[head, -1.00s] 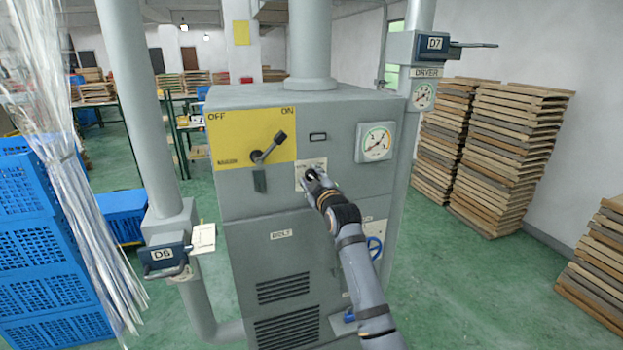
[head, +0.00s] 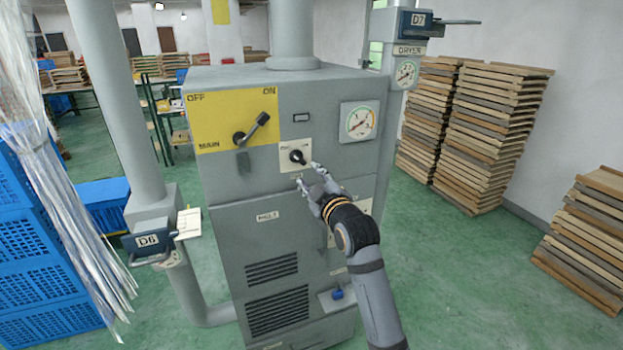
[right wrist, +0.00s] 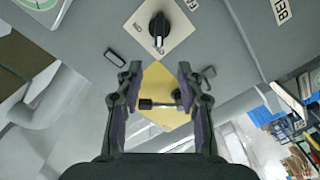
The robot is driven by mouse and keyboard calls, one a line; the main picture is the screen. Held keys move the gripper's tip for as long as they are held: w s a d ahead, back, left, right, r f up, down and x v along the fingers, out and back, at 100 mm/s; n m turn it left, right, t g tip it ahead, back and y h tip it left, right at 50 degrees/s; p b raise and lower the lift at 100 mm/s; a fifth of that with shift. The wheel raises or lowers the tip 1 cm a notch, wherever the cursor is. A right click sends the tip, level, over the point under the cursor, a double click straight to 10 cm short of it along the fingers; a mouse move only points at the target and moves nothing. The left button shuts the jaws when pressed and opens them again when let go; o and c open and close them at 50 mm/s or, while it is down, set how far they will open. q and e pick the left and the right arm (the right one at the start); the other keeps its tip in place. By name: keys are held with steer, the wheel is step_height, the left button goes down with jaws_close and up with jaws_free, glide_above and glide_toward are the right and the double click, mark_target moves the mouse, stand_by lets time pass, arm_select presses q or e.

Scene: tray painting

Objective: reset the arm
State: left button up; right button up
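My right gripper (head: 308,176) is open and empty in front of the grey machine cabinet (head: 230,225). In the right wrist view its two fingers (right wrist: 158,82) stand wide apart with nothing between them but the background. A black rotary knob (head: 297,157) on a pale square plate is just above the fingertips in the head view, apart from them as far as I can tell. The knob also shows in the right wrist view (right wrist: 159,28), beyond the fingertips. My left gripper is not in view.
A yellow panel (head: 215,110) marked OFF and ON carries a black lever (head: 252,128) pointing toward ON. A pipe with a D6 handle (head: 150,243) stands left, by blue crates (head: 40,250). Board stacks (head: 492,130) stand right. Green floor is clear between.

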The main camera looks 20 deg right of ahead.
step_height(320, 180, down, 27)
steer(key=w+d+m+g+b, duration=0.1)
steer(key=m+g, duration=0.2)
steer(key=g, duration=0.2)
steer(key=s+d+f+m+g, duration=0.1)
steer(key=s+f, duration=0.3)
steer(key=f, duration=0.4)
steer(key=s+f+g+h, duration=0.1)
steer(key=s+f+g, duration=0.15)
steer(key=f, duration=0.55)
steer(key=s+d+f+m+g, duration=0.1)
steer(key=s+f, duration=0.4)
steer(key=f, duration=0.4)
steer(key=s+d+f+m+g+b, duration=0.2)
steer(key=s+f+g, duration=0.2)
steer(key=s+f, duration=1.45)
steer(key=s+d+f+m+g, duration=0.1)
steer(key=s+f, duration=0.3)
steer(key=s, duration=0.8)
steer(key=s+f+m+g, duration=0.1)
steer(key=s+f+g, duration=0.1)
steer(key=s, duration=1.1)
steer(key=shift+d+f, duration=0.35)
steer(key=shift+f, duration=0.5)
